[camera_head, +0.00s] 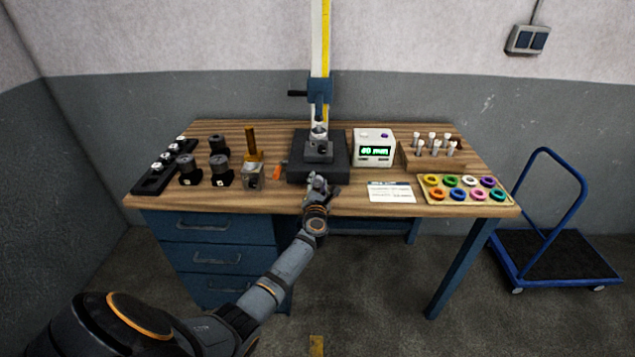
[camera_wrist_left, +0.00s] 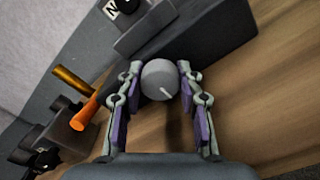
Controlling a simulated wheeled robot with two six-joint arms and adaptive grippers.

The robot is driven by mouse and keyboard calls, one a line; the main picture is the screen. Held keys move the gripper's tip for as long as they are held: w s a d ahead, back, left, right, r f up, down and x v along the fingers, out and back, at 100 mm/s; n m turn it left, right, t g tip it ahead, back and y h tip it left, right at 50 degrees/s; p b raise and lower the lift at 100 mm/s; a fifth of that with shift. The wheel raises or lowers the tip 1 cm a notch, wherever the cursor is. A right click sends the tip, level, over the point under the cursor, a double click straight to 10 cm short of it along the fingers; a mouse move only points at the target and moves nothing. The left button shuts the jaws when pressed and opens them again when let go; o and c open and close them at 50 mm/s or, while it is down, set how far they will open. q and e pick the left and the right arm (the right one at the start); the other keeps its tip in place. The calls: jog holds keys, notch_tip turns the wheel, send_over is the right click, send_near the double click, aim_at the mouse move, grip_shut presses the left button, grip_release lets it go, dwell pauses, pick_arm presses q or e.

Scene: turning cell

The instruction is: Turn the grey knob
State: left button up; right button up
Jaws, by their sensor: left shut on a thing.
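The grey knob (camera_wrist_left: 160,80) shows in the left wrist view as a round grey cap with a short white mark on its face, slanting toward the lower right. It is at the front of a dark block (camera_wrist_left: 215,45), the black base (camera_head: 300,172) of the stand in the head view. My left gripper (camera_wrist_left: 160,86) has one finger on each side of the knob and is shut on it. In the head view my left gripper (camera_head: 318,184) is at the front of the base and hides the knob. My right gripper is not in view.
An orange-handled tool (camera_wrist_left: 84,115) lies left of the base. Black cylinders (camera_head: 220,170) and a black rack (camera_head: 165,165) stand farther left. A display box (camera_head: 374,148), a white card (camera_head: 390,192) and a tray of coloured rings (camera_head: 466,194) are to the right.

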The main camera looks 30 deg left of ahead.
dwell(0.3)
pick_arm(q)
jog(key=o, duration=1.2)
jog(key=v, duration=1.2)
jog(key=shift+d, duration=0.1)
